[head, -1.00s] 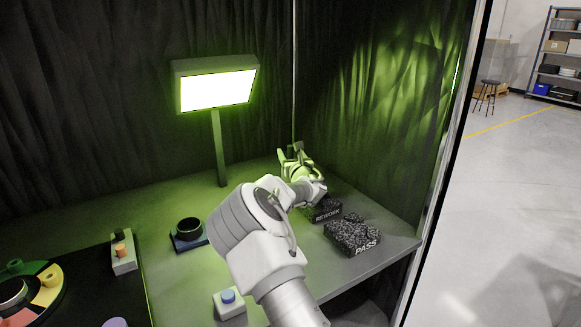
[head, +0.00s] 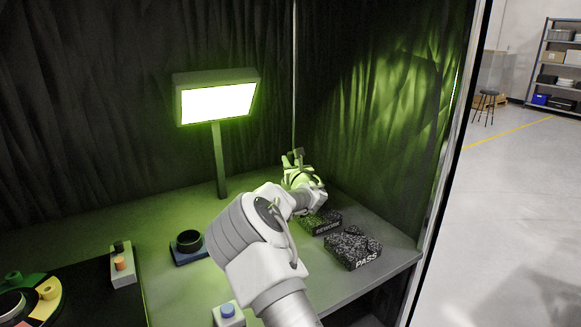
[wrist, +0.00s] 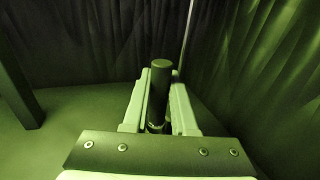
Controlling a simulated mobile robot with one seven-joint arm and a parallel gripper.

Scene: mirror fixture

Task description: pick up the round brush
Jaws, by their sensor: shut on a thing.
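The round brush shows as a dark upright cylinder (wrist: 160,82) between the two fingers of my gripper in the wrist view. My gripper (wrist: 159,100) is shut on it. In the head view my gripper (head: 292,162) is at the back right of the bench, right of the lit panel, with the dark top of the brush (head: 299,153) showing at its fingers. The lower part of the brush is hidden by the fingers and the gripper body. I cannot tell whether its lower end touches the bench.
A lit panel on a post (head: 217,104) stands left of my gripper. Black speckled boxes marked REWORK (head: 322,221) and PASS (head: 353,249) lie in front of it. A dark ring on a blue base (head: 190,242) sits left. Dark curtains (head: 375,110) close the back and right.

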